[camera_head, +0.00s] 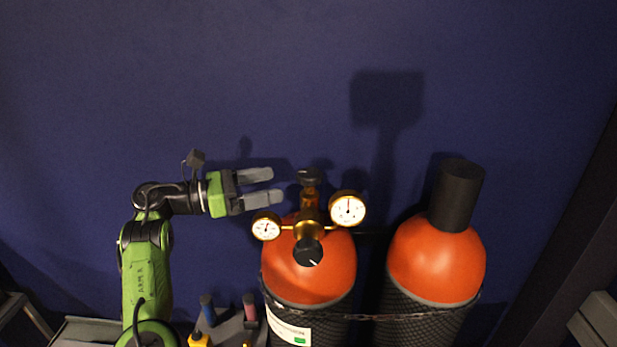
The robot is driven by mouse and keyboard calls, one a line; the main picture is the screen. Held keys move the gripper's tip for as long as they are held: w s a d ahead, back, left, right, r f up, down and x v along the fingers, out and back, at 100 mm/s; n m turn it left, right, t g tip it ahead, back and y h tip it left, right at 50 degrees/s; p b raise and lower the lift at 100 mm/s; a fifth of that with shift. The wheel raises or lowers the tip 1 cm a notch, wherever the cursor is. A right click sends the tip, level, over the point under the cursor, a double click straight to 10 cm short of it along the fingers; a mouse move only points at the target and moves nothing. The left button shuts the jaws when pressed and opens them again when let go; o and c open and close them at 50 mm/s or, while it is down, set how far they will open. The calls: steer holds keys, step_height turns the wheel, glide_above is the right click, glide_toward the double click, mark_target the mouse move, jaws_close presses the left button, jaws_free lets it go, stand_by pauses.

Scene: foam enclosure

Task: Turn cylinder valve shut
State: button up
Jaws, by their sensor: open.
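The left gas cylinder (309,281) has an orange shoulder and a dark mesh sleeve. A brass valve and regulator stand on its top, with a dark valve handwheel (311,177) uppermost. Two white-faced gauges, a left one (266,227) and a right one (348,209), flank the brass body. A black regulator knob (308,252) with a white mark faces forward below them. My gripper (272,186) is open and empty, left of the handwheel at about its height in the picture. Its two grey fingers point right toward the handwheel, with a visible gap to it.
A second orange cylinder (437,262) with a tall black cap (456,194) stands on the right. A chain (400,317) runs across both cylinders. A blue wall is behind. Small blue (208,310) and red (250,307) items stand at lower left. The space above the handwheel looks clear.

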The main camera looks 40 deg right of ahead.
mark_target(310, 178)
steer(key=x, duration=0.9)
steer(key=shift+d, duration=0.35)
steer(key=shift+c, duration=0.3)
steer(key=c, duration=1)
